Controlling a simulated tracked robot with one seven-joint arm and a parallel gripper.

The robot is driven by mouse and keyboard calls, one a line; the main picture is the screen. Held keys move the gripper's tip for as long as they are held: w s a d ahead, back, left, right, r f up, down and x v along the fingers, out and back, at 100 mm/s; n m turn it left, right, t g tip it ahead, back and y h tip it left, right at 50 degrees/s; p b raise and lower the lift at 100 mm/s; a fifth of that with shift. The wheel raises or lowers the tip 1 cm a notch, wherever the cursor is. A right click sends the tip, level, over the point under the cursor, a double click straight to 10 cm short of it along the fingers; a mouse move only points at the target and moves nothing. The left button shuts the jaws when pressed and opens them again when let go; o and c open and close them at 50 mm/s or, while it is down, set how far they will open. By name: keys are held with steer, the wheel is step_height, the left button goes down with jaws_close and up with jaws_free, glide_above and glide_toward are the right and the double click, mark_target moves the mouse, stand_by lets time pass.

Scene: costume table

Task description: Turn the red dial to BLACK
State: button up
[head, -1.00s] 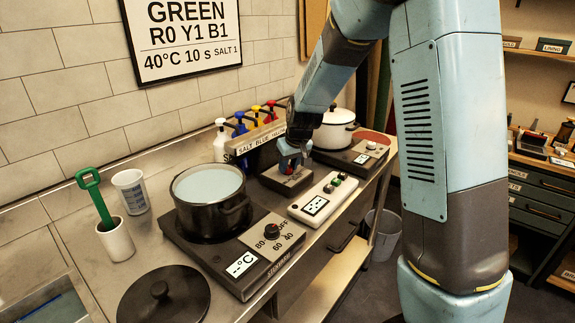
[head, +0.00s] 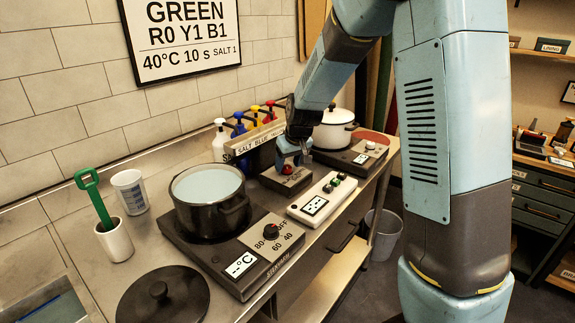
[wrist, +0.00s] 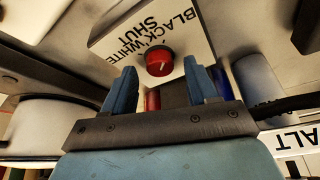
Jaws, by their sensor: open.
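The red dial (wrist: 160,62) sits on a box face (wrist: 119,47) lettered BLACK, WHITE and SHUT in the wrist view. Its pale pointer line is visible, but I cannot tell for sure which word it marks. In the head view the red dial (head: 288,169) shows on a dark, low box (head: 286,182) in front of the bottle rack. My gripper (wrist: 163,76) is open, with its two blue fingers apart and the dial showing between and just beyond their tips. In the head view my gripper (head: 293,158) is just above the dial; contact cannot be made out.
A black pot (head: 212,213) stands on a hotplate with its own dial (head: 271,229). A white pot (head: 335,131), a timer box (head: 322,197) and several colored bottles (head: 239,126) crowd around the dial box. A black lid (head: 162,299) lies at the front left.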

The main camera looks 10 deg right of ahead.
steer(key=v, duration=1.2)
steer(key=shift+s+r, duration=0.2)
steer(key=shift+r, duration=0.15)
steer(key=shift+d, duration=0.1)
steer(key=s+d+r+m, duration=0.1)
steer(key=s+d, duration=0.3)
steer(key=s, duration=0.5)
steer(key=s+d+r+m+t+h, duration=0.1)
steer(key=s+d+r+m, duration=0.1)
steer(key=s, duration=0.8)
steer(key=s+d+r+m, duration=0.1)
steer(key=s+d+r, duration=0.3)
steer(key=s, duration=0.6)
steer(key=shift+s+d+m+t+h, duration=0.2)
steer(key=shift+d+m+t+h, duration=0.15)
steer(key=shift+d, duration=0.9)
